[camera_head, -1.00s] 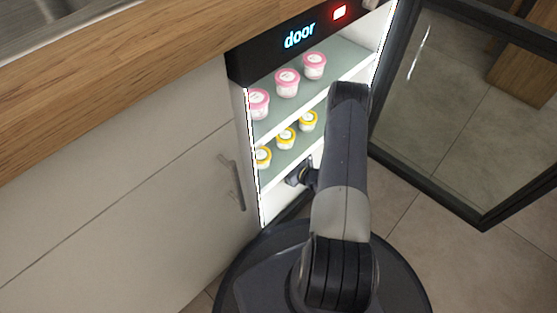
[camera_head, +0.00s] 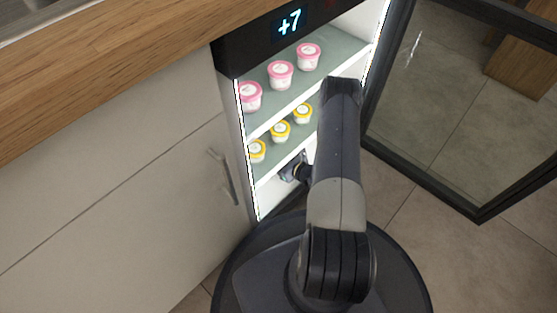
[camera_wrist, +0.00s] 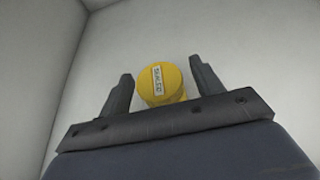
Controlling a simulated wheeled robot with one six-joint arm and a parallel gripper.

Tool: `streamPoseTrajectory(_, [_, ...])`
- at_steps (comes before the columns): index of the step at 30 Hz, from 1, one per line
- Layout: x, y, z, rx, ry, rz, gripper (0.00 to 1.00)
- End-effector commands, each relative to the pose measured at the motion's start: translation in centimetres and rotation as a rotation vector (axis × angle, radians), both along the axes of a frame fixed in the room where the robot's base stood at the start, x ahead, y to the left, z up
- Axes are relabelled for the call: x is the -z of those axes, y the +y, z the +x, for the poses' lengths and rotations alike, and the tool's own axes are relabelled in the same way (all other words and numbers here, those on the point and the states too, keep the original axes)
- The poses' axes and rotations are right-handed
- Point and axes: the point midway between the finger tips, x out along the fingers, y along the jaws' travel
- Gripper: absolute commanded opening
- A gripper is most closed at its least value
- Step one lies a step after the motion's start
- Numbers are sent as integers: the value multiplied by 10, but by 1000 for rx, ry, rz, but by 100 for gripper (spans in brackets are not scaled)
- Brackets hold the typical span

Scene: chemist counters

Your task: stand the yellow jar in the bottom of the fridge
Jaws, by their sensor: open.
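In the wrist view a jar with a yellow lid (camera_wrist: 160,84) and a small label on top is between the two fingers of my gripper (camera_wrist: 160,70). The fingers are open, with a small gap visible at each side of the lid. Pale surfaces surround it; its lower body is mostly hidden. In the head view my gripper (camera_head: 296,170) is inside the bottom space of the open fridge (camera_head: 240,120), below the lower shelf. The jar between the fingers cannot be made out there.
Pink-lidded jars (camera_head: 281,75) stand on the upper shelf and yellow-lidded jars (camera_head: 280,131) on the lower shelf, close above my gripper. The glass fridge door (camera_head: 460,110) stands open at the right. A closed cabinet (camera_head: 110,180) with a handle is at the left, under a wooden counter (camera_head: 120,65).

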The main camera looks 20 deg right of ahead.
Motion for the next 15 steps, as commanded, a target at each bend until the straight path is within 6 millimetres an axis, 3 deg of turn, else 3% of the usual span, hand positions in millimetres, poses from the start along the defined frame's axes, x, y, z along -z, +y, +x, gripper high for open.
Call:
streamPoseTrajectory(6, [-4,0,0,0,0,0,62])
streamPoseTrajectory(15, [-28,-21,-47,7,3,2,62])
